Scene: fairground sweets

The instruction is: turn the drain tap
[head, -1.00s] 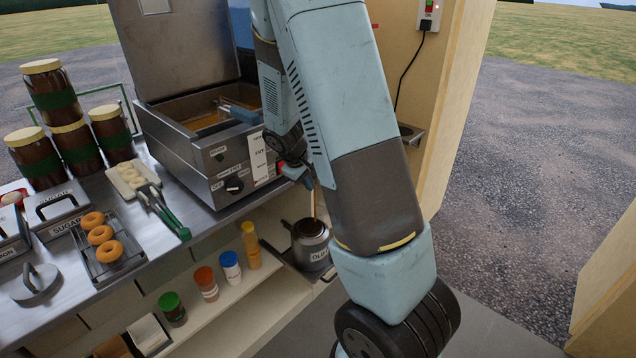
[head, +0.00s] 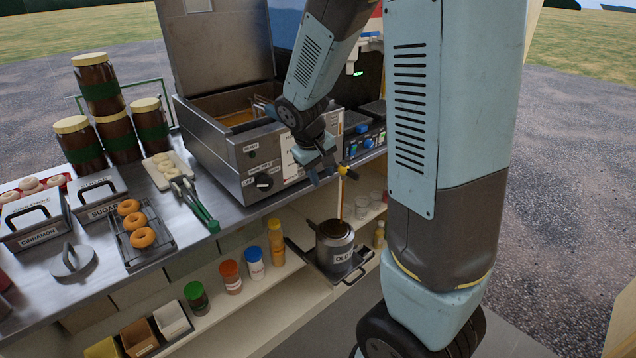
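The fryer (head: 225,150) stands on the steel counter with its lid up and amber oil (head: 238,118) in its well. The drain tap (head: 347,172) is at its lower right front corner, small, with a yellow part showing. A thin brown stream (head: 340,200) runs down from it into the dark pot labelled "OLD" (head: 336,245) on a pull-out shelf below. My gripper (head: 322,172) points down beside the tap, just left of it. The fingers are small and dark against the fryer, so their opening and any contact with the tap are unclear.
Shelves under the counter hold bottles with coloured caps (head: 255,262) and glasses (head: 370,200). Doughnuts on a rack (head: 155,255), green-handled tongs (head: 195,205) and stacked jars (head: 110,110) are on the counter at left. My forearm hides much of the right side.

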